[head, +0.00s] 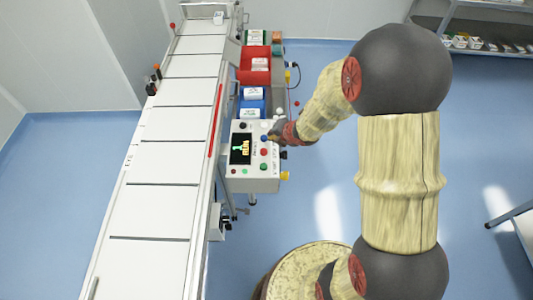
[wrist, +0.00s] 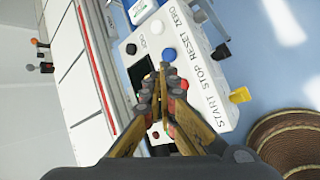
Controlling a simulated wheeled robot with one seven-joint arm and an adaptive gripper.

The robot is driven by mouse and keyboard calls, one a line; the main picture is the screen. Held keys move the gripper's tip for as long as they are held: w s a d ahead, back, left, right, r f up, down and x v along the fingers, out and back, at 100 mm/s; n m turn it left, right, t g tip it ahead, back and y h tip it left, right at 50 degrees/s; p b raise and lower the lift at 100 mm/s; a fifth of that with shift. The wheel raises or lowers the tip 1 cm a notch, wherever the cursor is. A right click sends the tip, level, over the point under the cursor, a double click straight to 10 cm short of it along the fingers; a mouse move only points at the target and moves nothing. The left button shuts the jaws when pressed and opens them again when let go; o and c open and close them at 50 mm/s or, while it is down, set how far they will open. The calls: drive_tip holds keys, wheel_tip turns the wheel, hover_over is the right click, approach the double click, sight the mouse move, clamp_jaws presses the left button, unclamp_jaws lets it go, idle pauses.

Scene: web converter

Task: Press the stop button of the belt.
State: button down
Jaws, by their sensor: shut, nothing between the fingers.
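The control panel (head: 238,178) stands beside the belt (head: 160,170). In the head view its right column holds a white, a blue (head: 264,138), a red (head: 264,152) and a green (head: 263,166) button. The red one lines up with the STOP label (wrist: 207,78) in the wrist view. My gripper (head: 273,134) is shut and empty over the panel's right side, close to the blue button. In the wrist view my gripper's fingertips (wrist: 165,68) appear just below the blue button (wrist: 168,54), and the fingers largely hide the red and green buttons. I cannot tell whether the fingertips touch the panel.
A dark screen (head: 241,149) sits left of the buttons. A black knob (wrist: 223,51) and a yellow part (wrist: 240,95) stick out from the panel's right side. Red (head: 256,64) and blue bins stand behind the panel. The floor to the right is mostly open.

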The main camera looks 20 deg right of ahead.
drive_tip(key=n, duration=0.1)
drive_tip(key=w+a+r+n, duration=0.1)
drive_tip(key=a+r+n+t+y, duration=0.1)
drive_tip(key=n, duration=0.1)
drive_tip(key=shift+w+a, duration=0.1)
drive_tip(key=shift+w, duration=0.15)
drive_tip(key=shift+f, duration=0.1)
drive_tip(key=b, duration=0.6)
hover_over(266, 150)
wheel_tip(266, 150, down, 8)
drive_tip(key=shift+r, duration=0.15)
drive_tip(key=shift+f+b, duration=0.5)
drive_tip(key=shift+b, duration=0.2)
drive_tip(key=shift+f, duration=0.15)
idle(0.5)
drive_tip(key=shift+f+b, duration=0.3)
drive_tip(key=shift+b, duration=0.3)
